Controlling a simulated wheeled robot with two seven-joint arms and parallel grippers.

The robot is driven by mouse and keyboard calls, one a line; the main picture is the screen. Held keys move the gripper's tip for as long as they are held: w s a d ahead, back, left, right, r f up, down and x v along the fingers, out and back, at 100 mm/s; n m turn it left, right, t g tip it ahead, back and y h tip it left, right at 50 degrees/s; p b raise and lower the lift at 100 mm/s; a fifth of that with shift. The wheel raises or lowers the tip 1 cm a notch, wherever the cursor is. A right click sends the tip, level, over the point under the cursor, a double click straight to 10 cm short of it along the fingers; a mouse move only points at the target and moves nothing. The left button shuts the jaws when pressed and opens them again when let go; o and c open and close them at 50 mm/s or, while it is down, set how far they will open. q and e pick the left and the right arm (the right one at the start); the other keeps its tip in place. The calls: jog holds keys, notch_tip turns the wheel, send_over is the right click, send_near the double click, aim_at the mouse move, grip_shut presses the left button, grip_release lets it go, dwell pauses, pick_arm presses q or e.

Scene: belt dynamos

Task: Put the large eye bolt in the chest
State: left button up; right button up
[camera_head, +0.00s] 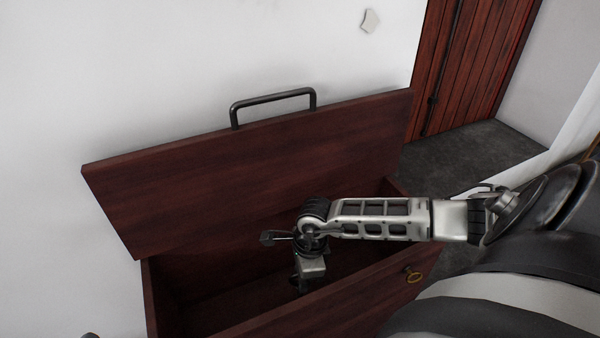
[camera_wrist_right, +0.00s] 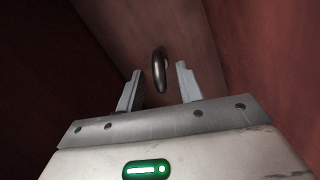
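The chest (camera_head: 215,316) is dark red wood and stands open, its lid (camera_head: 250,155) tilted back towards the wall. My right arm reaches over the chest and my right gripper (camera_head: 303,288) points down inside it. In the right wrist view the right gripper (camera_wrist_right: 158,88) has its two fingers apart. A dark metal ring, which looks like the eye bolt (camera_wrist_right: 160,68), shows between and just beyond the fingertips, with a gap on either side. I cannot tell if it rests on the chest's floor. The head view does not show it. My left gripper is not in view.
A black handle (camera_head: 272,97) is on the lid's upper edge. A white wall stands behind, and a red wooden door (camera_head: 465,60) is at the upper right.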

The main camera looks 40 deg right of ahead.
pick_arm(q)
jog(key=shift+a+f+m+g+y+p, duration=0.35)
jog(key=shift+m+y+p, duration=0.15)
jog(key=shift+p, duration=0.5)
pick_arm(e)
jog(key=r, duration=0.7)
jog(key=shift+s+d+r, duration=0.1)
jog(key=shift+s+d, duration=0.2)
jog(key=shift+d, duration=0.05)
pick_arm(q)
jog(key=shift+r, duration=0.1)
